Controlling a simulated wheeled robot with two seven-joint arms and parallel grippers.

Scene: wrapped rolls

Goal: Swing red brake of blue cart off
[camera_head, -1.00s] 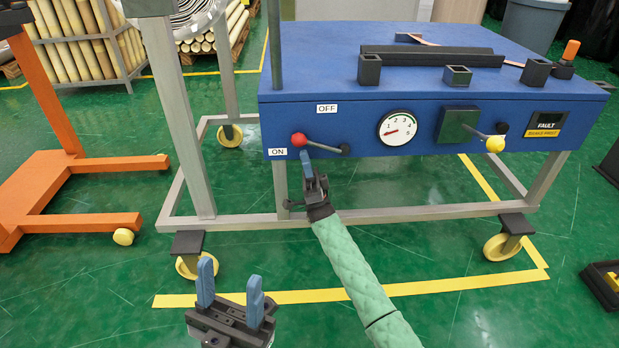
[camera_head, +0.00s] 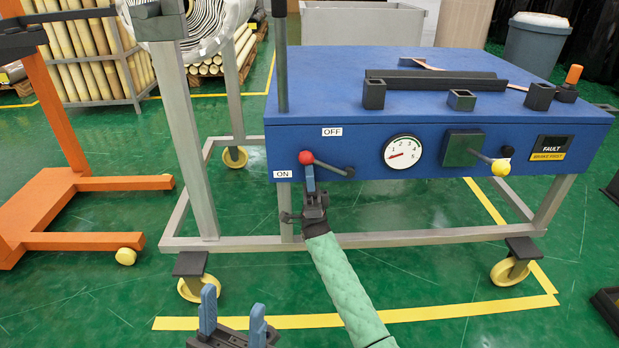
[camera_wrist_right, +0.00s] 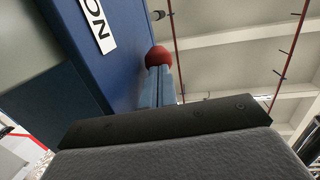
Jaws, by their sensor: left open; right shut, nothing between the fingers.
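The blue cart (camera_head: 430,205) stands in the middle, its front panel facing me. The brake's red knob (camera_head: 306,157) is at the left end of a dark lever (camera_head: 335,168), beside the ON label (camera_head: 283,174). The OFF label (camera_head: 332,132) is higher, to the right. My right gripper (camera_head: 310,183) is shut and empty, its blue fingertips just below the knob. In the right wrist view the red knob (camera_wrist_right: 158,56) shows at the fingertips (camera_wrist_right: 158,82); I cannot tell if they touch. My left gripper (camera_head: 232,318) is open and empty at the bottom.
A gauge (camera_head: 403,152) and a yellow-knobbed lever (camera_head: 500,167) are on the same panel, to the right. A grey frame post (camera_head: 195,130) stands left of the brake. An orange lift (camera_head: 70,200) is at the far left. Green floor is open in front.

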